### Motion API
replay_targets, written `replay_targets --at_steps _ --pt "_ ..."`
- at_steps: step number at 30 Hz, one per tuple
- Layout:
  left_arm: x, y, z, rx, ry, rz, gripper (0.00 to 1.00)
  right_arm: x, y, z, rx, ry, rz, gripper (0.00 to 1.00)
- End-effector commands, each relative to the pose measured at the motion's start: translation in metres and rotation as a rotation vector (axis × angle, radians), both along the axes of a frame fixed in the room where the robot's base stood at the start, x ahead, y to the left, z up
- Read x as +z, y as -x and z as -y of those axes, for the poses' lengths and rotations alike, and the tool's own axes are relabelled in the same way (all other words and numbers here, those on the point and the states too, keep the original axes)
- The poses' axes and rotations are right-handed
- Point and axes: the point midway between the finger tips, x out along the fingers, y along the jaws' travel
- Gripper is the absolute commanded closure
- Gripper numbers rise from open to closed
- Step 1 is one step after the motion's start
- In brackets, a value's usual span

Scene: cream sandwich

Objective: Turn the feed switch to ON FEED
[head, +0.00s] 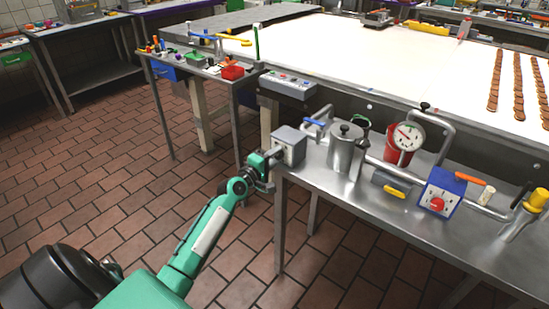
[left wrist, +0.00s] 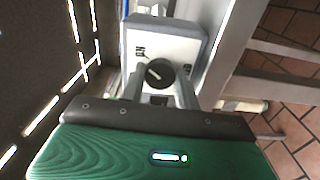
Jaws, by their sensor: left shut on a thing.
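The feed switch is a grey box (head: 290,146) on the near left corner of the steel bench. In the left wrist view its pale front plate (left wrist: 180,48) carries dark lettering on two sides of a round black knob (left wrist: 158,73). My left gripper (head: 266,160) is at the left face of the box. In the left wrist view its two fingers (left wrist: 159,84) are shut on the knob, one on each side. A pale mark shows on the knob, but its exact setting is unclear. My right gripper is out of view.
A metal pot (head: 346,150), a dial gauge (head: 405,136), a red bucket (head: 392,152) and a blue box with a red knob (head: 438,195) stand along the bench to the right. A control panel (head: 288,83) is behind. The tiled floor left of the bench is clear.

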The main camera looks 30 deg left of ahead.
Motion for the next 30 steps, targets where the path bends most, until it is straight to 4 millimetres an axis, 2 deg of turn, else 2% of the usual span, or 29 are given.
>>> replay_targets --at_steps 5,6,9,20,26,30 --pt "-0.002 0.000 0.001 -0.001 -0.001 -0.003 0.91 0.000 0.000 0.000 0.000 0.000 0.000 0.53" --pt "-0.002 0.000 0.001 -0.001 -0.001 -0.003 0.66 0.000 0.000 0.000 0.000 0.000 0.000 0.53" --pt "-0.002 0.000 0.000 -0.001 -0.001 -0.003 0.46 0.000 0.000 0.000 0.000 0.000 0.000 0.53" --pt "-0.001 0.003 0.000 0.000 0.000 -0.002 0.46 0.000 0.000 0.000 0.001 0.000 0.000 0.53" --pt "-0.002 0.026 -0.002 0.000 -0.002 -0.003 0.46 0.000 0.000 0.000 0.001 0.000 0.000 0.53" --pt "-0.002 0.051 -0.004 0.000 -0.001 -0.003 0.46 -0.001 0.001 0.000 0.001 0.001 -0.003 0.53"
